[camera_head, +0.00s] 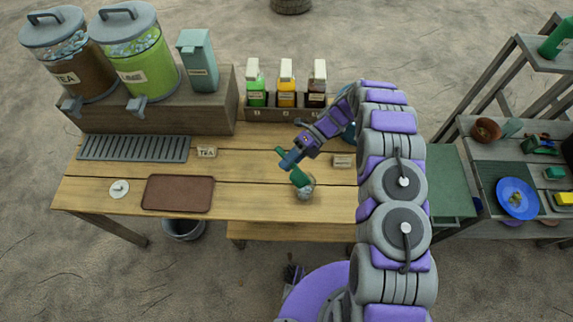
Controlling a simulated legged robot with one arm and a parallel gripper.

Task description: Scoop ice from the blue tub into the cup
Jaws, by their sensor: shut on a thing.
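My gripper (290,163) is over the wooden table, shut on a green scoop (299,177). The scoop slants down to the right, its lower end at the mouth of a small clear cup (305,193). I cannot tell whether scoop and cup touch. The cup stands near the table's front edge, and something pale shows in it, too small to make out. The blue tub (349,132) is behind my wrist, mostly hidden by my arm, so its contents do not show.
Drink dispensers (136,62) and a teal canister (198,65) stand on a raised shelf at back left. A bottle rack (290,115) is behind the gripper. A brown tray (178,194) lies left of the cup, with bare table between. A side shelf with dishes is right.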

